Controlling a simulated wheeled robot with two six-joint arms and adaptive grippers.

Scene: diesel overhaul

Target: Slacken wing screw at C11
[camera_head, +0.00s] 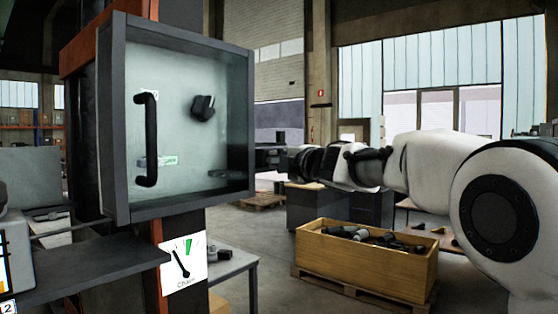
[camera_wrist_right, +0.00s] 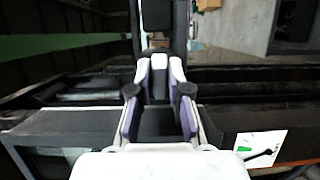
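A dark-framed box with a clear front (camera_head: 120,120) is mounted on a column in the head view. A black bar handle (camera_head: 151,140) is on its front. A dark knob-like piece (camera_head: 203,107) shows to the right of the handle; whether it is the wing screw I cannot tell. No C11 label is readable. My right gripper (camera_head: 268,158) is at the box's right side, its tips partly hidden by the frame. In the right wrist view the fingers of this gripper (camera_wrist_right: 161,66) stand apart; contact with anything is unclear. My left gripper is not in view.
A card with a dial and needle (camera_head: 184,263) hangs below the box; it also shows in the right wrist view (camera_wrist_right: 260,146). A grey shelf (camera_head: 90,275) juts out at lower left.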

